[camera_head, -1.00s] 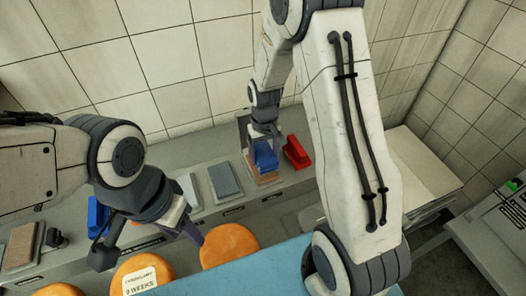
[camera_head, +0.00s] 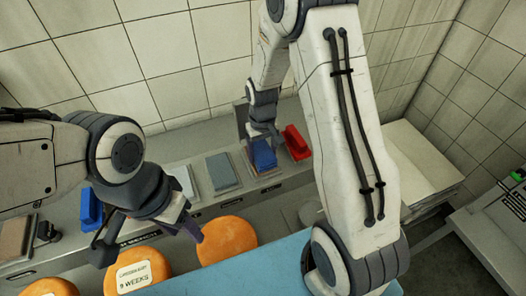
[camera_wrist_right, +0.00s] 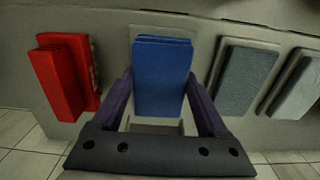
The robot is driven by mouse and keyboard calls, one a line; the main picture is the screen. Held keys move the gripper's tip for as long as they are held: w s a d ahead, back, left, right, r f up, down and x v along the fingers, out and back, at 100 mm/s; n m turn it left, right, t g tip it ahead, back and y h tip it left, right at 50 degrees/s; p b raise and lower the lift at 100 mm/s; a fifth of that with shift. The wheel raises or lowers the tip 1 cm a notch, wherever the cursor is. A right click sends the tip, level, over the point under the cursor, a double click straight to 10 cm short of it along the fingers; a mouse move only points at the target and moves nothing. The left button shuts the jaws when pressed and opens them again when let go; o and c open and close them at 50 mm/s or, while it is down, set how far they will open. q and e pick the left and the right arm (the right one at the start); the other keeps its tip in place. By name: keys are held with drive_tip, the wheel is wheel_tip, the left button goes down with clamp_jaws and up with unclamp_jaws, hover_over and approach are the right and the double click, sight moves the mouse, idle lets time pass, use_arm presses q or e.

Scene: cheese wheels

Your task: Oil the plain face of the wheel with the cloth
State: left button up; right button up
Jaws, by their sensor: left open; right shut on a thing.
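Orange cheese wheels stand along the bottom left of the head view. The right one (camera_head: 226,240) shows a plain surface. The middle one (camera_head: 160,262) carries a white label reading "9 WEEKS". A third (camera_head: 48,287) is cut off by the lower edge. My left gripper (camera_head: 150,242) is open and empty, just beyond the middle and right wheels. My right gripper (camera_wrist_right: 160,105) is shut on a folded-looking blue block (camera_wrist_right: 160,75), which also shows in the head view (camera_head: 263,154) at the back ledge. I cannot tell for certain which item is the cloth.
A red block (camera_head: 297,143) stands right of the blue one. Grey pads (camera_head: 222,172) lie to its left on the ledge (camera_head: 150,238). Another blue block (camera_head: 91,208) and a brown pad (camera_head: 16,237) are at far left. A blue surface (camera_head: 255,272) lies in front.

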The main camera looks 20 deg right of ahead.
sight(263, 152)
drive_tip(key=shift+f+b, duration=0.35)
drive_tip(key=shift+f, duration=0.2)
idle(1.3)
drive_tip(key=shift+r+p, duration=2.95)
drive_tip(key=shift+r, duration=0.65)
drive_tip(key=shift+f, duration=0.1)
